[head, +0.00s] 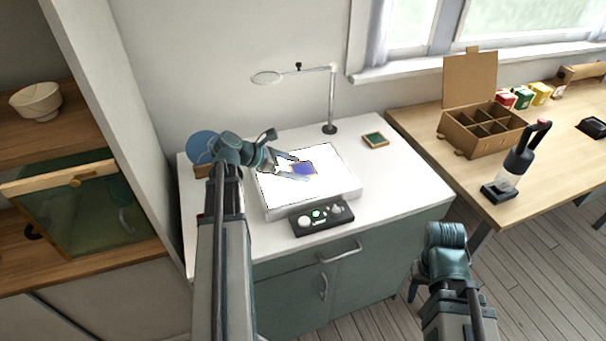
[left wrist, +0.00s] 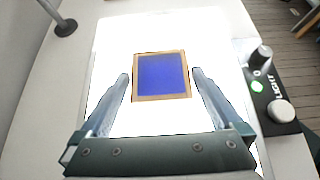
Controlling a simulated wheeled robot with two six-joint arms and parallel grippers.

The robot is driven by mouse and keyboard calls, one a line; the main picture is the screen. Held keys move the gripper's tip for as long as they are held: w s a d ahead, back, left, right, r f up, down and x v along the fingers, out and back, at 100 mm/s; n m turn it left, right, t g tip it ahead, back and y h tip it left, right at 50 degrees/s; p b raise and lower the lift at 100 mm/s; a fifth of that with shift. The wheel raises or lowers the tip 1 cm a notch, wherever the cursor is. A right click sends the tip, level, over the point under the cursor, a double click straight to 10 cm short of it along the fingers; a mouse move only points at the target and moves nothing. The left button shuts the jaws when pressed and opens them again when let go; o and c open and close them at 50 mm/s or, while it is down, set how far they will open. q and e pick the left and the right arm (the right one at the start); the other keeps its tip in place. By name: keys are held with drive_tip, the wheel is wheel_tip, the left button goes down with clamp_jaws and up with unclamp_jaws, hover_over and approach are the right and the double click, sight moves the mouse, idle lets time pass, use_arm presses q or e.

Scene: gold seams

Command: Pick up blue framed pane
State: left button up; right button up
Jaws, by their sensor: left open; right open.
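The blue framed pane (head: 303,169) lies flat on the lit white light panel (head: 335,194) on the cabinet top. In the left wrist view the pane (left wrist: 162,75) shows a blue face with a thin wooden frame. My left gripper (head: 300,168) is open, its fingers pointing at the pane. In the left wrist view the fingertips of the left gripper (left wrist: 160,76) are apart on either side of the pane's near part, with white gaps between them and the frame. My right gripper (head: 415,290) hangs low in front of the cabinet, away from the pane, its fingers barely visible.
A control box with knobs (head: 321,217) sits at the panel's front edge. A magnifier lamp (head: 331,100) stands behind, and a small green framed pane (head: 375,140) lies at the back right. A cardboard divider box (head: 482,130) is on the wooden table.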

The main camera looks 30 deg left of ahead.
use_arm(q)
drive_tip(key=c, duration=1.2)
drive_tip(key=shift+r, duration=0.1)
drive_tip(key=shift+c, duration=0.2)
drive_tip(key=shift+r, duration=0.15)
